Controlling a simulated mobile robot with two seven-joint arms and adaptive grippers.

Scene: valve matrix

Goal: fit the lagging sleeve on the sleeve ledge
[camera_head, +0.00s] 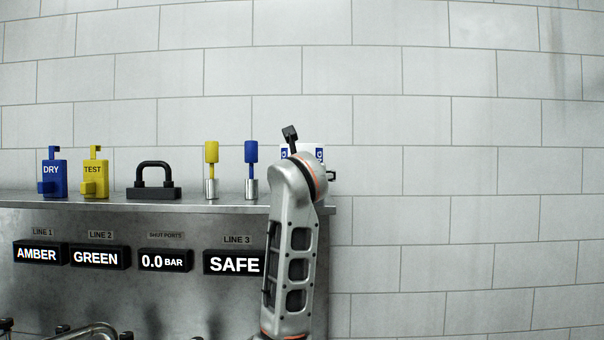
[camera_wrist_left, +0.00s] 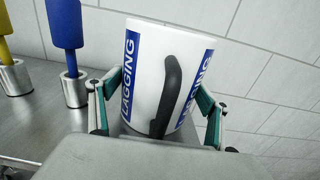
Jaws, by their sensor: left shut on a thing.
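The lagging sleeve (camera_wrist_left: 147,72) is white with blue LAGGING bands and a dark curved handle. My left gripper (camera_wrist_left: 160,104) is shut on it, with a green-edged finger on either side. The sleeve looks roughly upright in the left wrist view. In the head view only the sleeve's top (camera_head: 301,148) shows above my left wrist, at the right end of the steel shelf (camera_head: 100,205). My wrist hides its lower part, so I cannot tell whether it touches the shelf. No separate sleeve ledge can be made out. My right gripper is not in view.
Left of the sleeve stand a blue-handled peg (camera_head: 251,155), a yellow-handled peg (camera_head: 211,155), a black padlock-shaped piece (camera_head: 154,190), a yellow TEST block (camera_head: 95,175) and a blue DRY block (camera_head: 53,180). Displays line the panel front. The tiled wall is behind.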

